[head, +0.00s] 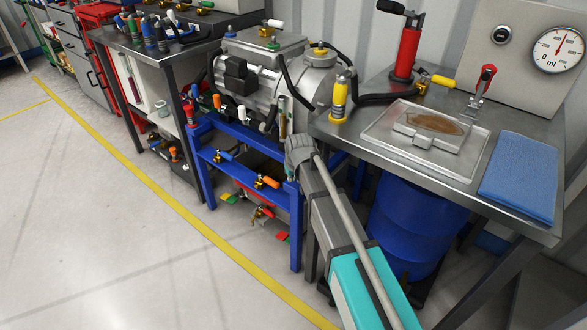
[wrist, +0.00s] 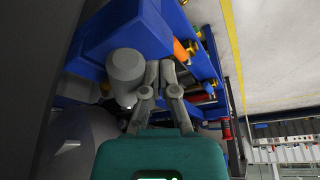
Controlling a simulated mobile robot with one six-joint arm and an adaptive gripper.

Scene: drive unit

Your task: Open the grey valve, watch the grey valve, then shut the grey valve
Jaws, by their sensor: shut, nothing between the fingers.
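My gripper (wrist: 159,72) shows in the wrist view with its two grey fingers close together and nothing between them. A grey cylinder (wrist: 125,68) is just left of the fingers; I cannot tell whether it belongs to the grey valve or whether the fingers touch it. In the head view my arm reaches from the bottom to the right end of the blue frame. A small grey upright part (head: 283,103) stands above a glass tube there; I cannot tell that it is the grey valve. The valve's handle position is not clear.
The blue frame (head: 238,133) carries the grey drive unit (head: 265,80) and valves with orange and blue handles. A metal table (head: 385,150) with a red pump (head: 406,52) and a blue cloth (head: 520,177) is on the right. The floor at left is clear.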

